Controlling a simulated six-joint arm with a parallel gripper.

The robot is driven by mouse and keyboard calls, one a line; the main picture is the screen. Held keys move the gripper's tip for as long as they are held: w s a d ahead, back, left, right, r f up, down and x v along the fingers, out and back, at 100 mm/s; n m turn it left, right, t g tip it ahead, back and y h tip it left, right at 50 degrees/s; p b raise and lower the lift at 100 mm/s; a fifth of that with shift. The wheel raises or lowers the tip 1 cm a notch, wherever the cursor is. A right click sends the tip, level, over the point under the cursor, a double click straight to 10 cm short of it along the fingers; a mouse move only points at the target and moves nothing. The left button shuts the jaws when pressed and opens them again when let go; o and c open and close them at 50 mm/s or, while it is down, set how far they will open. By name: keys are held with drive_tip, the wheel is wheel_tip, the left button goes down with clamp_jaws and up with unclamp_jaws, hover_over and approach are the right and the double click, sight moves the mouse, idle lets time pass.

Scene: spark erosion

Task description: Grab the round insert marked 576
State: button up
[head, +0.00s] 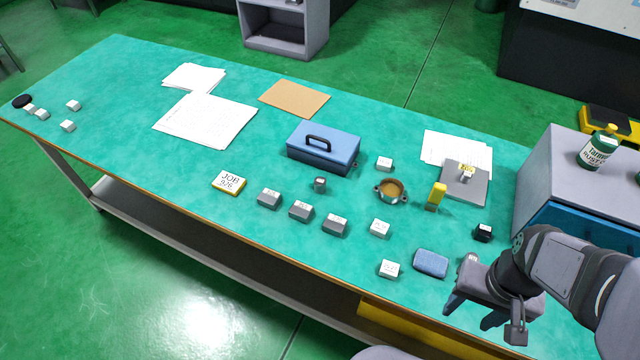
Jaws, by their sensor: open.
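A small round grey insert (320,184) stands on the green bench top in front of the blue toolbox (323,148). Its marking is too small to read. Several square blocks with marked tops lie nearby, among them grey ones (301,210) and a pale one (389,268); their numbers are not legible. My gripper (485,318) is at the lower right, over the bench's front edge, open and empty. It is well to the right of the round insert. A small piece (467,259) lies partly hidden behind my gripper.
A grey cabinet (560,165) stands at the right.

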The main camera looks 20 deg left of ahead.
sight(318, 186)
drive_tip(key=w+a+f+n+t+y+b, duration=0.1)
drive_tip(key=w+a+f+t+y, duration=0.15)
drive_tip(key=w+a, duration=0.9)
drive_tip(key=w+a+f+n+t+y+b, duration=0.15)
drive_tip(key=w+a+t, duration=0.25)
drive_tip(key=w+a, duration=0.75)
drive_tip(key=a+f+t, duration=0.1)
drive_tip(key=a, duration=0.3)
drive_tip(key=a+f+t, duration=0.1)
drive_tip(key=a, duration=0.4)
drive_tip(key=a+f+t, duration=0.1)
drive_tip(key=a, duration=0.4)
drive_tip(key=shift+s+m+t, duration=0.25)
drive_tip(key=shift+s+t, duration=0.05)
drive_tip(key=shift+t, duration=0.05)
drive_tip(key=s+a+f+t, duration=0.1)
drive_tip(key=s+a+t+h, duration=0.1)
drive_tip(key=a, duration=0.1)
drive_tip(key=s+a+f, duration=0.1)
drive_tip(key=shift+s+a+f+t+h, duration=0.25)
drive_tip(key=shift+a+f+t+h, duration=0.05)
drive_tip(key=shift+t+h, duration=0.1)
drive_tip(key=shift+s+a+f+b, duration=0.1)
drive_tip(key=shift+s+b, duration=0.2)
drive_tip(key=shift+p+x, duration=0.55)
drive_tip(key=shift+x, duration=1)
drive_tip(key=shift+d+p+x, duration=0.2)
drive_tip(key=shift+p+x, duration=0.4)
drive_tip(key=shift+x, duration=1.55)
